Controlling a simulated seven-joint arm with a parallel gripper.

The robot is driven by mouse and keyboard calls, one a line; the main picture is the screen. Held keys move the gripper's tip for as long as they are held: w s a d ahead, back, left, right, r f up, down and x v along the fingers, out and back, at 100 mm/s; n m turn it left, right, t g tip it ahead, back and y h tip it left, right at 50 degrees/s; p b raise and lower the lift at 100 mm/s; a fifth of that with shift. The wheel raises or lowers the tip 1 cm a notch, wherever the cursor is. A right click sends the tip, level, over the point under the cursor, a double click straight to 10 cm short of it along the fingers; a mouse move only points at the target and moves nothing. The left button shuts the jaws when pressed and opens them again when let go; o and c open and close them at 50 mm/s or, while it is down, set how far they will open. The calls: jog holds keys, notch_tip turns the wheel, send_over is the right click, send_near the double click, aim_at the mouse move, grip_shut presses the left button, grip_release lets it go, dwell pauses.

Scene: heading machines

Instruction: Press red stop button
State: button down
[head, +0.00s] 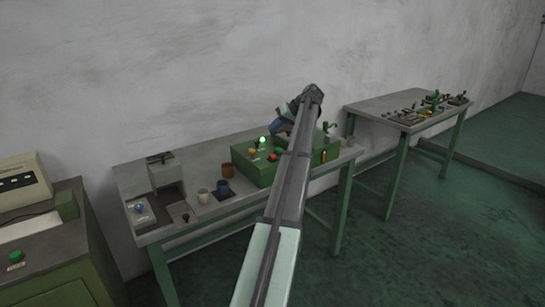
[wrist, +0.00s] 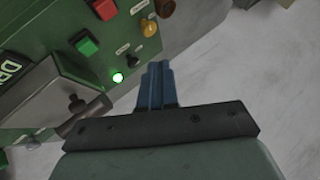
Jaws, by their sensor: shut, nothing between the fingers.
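The green control box (head: 243,165) stands on the middle bench, and its panel (wrist: 45,20) fills the upper left of the wrist view. One red button (head: 272,157) shows on the box in the head view. I cannot tell from the labels which is stop.
A yellow-orange knob (wrist: 149,28) and a black knob (wrist: 77,104) stick out near my fingers. Another bench (head: 375,105) stands at the right, and a green cabinet (head: 60,250) at the left.

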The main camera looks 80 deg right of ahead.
jog(key=shift+f, duration=0.15)
jog(key=shift+f, duration=4.3)
jog(key=shift+f, duration=0.1)
jog(key=shift+f, duration=0.3)
jog(key=shift+f, duration=0.55)
jog(key=shift+r, duration=1)
jog(key=shift+r, duration=2.5)
